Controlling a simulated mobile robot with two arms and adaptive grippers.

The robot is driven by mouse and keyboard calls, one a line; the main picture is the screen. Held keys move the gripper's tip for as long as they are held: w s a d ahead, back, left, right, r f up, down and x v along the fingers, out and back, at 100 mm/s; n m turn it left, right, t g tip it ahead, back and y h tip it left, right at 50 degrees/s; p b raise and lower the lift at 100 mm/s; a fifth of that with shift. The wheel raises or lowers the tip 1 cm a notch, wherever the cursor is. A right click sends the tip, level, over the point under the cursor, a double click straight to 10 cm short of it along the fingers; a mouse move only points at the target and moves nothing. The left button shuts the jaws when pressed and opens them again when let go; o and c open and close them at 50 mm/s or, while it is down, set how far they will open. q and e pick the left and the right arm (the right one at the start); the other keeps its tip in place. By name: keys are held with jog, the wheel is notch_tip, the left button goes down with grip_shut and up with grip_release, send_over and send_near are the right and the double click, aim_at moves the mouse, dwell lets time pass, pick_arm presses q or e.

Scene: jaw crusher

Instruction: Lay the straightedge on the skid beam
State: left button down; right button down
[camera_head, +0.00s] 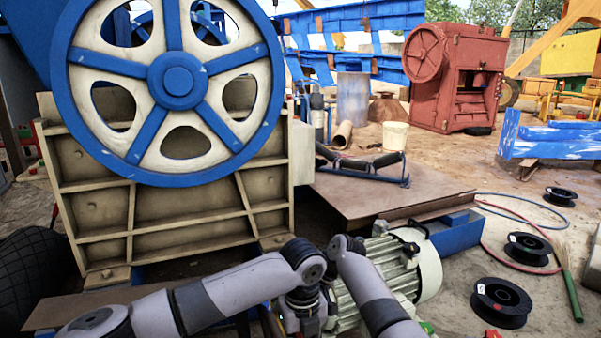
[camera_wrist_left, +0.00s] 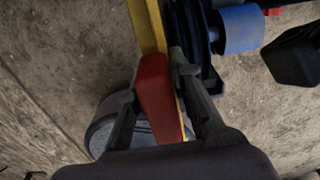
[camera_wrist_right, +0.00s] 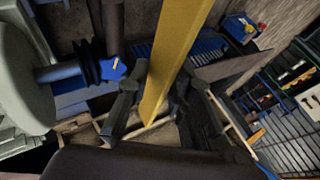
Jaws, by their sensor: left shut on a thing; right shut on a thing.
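The straightedge is a long yellow bar with a red section. In the left wrist view its red part (camera_wrist_left: 158,100) lies between the fingers of my left gripper (camera_wrist_left: 158,84), which is shut on it. In the right wrist view the yellow bar (camera_wrist_right: 177,45) runs between the fingers of my right gripper (camera_wrist_right: 155,85), which is shut on it. In the head view the arms hide most of both grippers and the bar. A blue beam (camera_head: 455,232), which may be the skid beam, shows right of the motor; I cannot tell for certain.
A grey-green motor (camera_head: 425,262) stands close to my arms. A big blue and cream flywheel (camera_head: 175,80) is at left. Black spools (camera_head: 502,302), a red hose and a green-handled tool (camera_head: 572,296) lie on the ground at right. A brown plate (camera_head: 375,198) lies beyond the motor.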

pick_arm(q)
jog(key=shift+s+r, duration=0.1)
jog(key=shift+s, duration=0.55)
pick_arm(e)
jog(key=shift+s+d+r, duration=0.1)
jog(key=shift+s+d, duration=0.1)
jog(key=shift+s, duration=0.3)
pick_arm(q)
jog(key=shift+w, duration=0.1)
pick_arm(e)
jog(key=shift+w, duration=0.1)
